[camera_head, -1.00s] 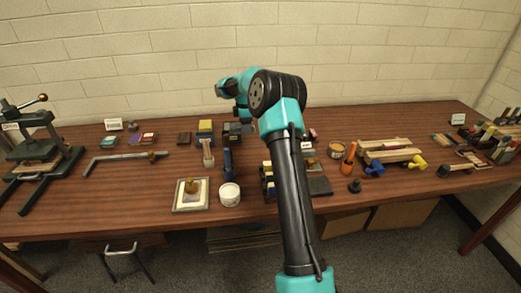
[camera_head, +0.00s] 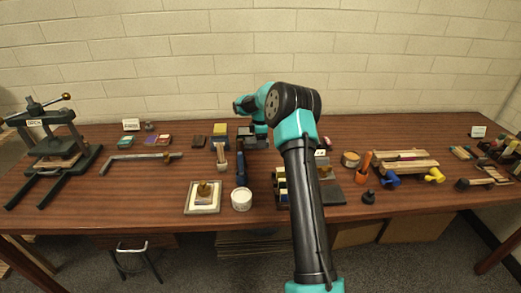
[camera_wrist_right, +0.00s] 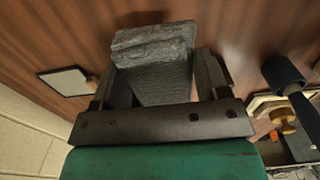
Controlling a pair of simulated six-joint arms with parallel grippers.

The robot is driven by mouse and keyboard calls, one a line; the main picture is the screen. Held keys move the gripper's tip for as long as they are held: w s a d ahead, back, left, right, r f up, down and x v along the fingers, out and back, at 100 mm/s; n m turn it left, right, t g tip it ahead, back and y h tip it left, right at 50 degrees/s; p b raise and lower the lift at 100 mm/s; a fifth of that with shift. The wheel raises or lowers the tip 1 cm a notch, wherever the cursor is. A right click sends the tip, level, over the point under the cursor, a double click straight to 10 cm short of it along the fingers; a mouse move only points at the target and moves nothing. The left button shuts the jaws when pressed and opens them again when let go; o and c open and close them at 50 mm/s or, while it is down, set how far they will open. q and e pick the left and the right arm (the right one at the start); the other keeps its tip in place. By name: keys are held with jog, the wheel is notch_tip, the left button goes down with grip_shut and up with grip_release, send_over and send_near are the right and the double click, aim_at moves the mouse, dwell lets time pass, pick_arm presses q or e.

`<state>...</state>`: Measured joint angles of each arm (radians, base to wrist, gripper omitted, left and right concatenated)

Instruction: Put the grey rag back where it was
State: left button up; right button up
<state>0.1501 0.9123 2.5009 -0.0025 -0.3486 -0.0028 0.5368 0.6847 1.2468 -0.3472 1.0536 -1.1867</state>
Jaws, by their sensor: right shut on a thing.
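The grey rag (camera_wrist_right: 155,62) is a folded, rough-textured piece in the right wrist view. My right gripper (camera_wrist_right: 160,78) is shut on it, with a dark finger on either side. The rag sits above the brown table top; whether its far end touches the wood I cannot tell. In the head view my right gripper (camera_head: 252,141) is small, at the back middle of the table, right of a yellow-topped block (camera_head: 220,130). My forearm hides part of the table there. My left gripper is not in view.
A blue-handled tool (camera_head: 241,168) lies in front of the gripper, and a white tub (camera_head: 241,199) is nearer the front edge. A press (camera_head: 50,140) stands at far left. Wooden boards (camera_head: 405,160) lie to the right. Bare table (camera_head: 110,205) shows at front left.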

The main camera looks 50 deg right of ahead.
aim_at(261, 154)
jog(key=shift+f, duration=2.45)
jog(key=shift+f, duration=0.1)
jog(key=o, duration=1)
jog(key=shift+c, duration=0.2)
notch_tip(261, 154, up, 12)
jog(key=shift+r, duration=0.1)
